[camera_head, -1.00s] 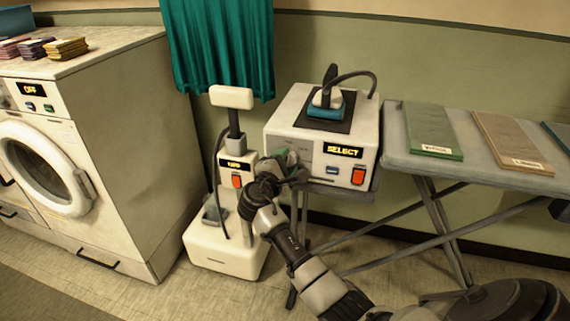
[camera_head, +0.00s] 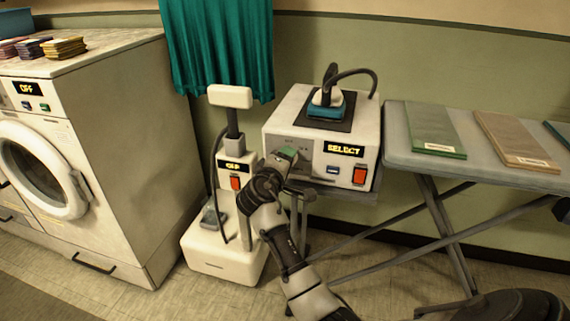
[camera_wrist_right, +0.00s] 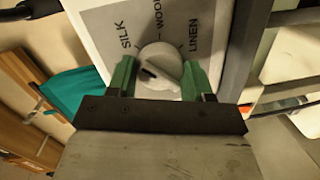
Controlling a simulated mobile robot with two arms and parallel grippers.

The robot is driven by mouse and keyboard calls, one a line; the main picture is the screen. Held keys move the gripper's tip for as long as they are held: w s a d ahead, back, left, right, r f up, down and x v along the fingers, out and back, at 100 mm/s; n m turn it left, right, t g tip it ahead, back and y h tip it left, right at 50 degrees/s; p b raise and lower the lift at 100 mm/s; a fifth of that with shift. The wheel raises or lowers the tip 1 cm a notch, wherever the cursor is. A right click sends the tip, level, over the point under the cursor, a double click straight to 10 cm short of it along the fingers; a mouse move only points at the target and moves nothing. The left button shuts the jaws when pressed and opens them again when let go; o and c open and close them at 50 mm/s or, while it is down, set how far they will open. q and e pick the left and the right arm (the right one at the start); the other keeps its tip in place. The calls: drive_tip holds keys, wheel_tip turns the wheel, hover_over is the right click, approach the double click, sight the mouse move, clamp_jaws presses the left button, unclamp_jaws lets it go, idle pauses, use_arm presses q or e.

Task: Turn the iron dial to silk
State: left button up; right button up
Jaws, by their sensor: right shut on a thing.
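My left gripper is not in view.
A white steamer (camera_head: 228,262) with an OFF display stands left of the station. An ironing board (camera_head: 398,145) with folded cloths stands at the right. A washing machine (camera_head: 130,150) is at the left. A red switch (camera_head: 360,175) sits on the station's front.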

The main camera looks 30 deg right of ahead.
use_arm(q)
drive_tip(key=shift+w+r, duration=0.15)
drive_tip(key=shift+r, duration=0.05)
use_arm(e)
drive_tip(key=shift+f, duration=0.1)
drive_tip(key=o, duration=0.9)
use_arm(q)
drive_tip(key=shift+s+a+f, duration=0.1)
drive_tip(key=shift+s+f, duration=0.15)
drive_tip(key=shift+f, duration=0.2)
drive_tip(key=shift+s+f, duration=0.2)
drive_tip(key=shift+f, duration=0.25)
use_arm(e)
drive_tip(key=v, duration=1.1)
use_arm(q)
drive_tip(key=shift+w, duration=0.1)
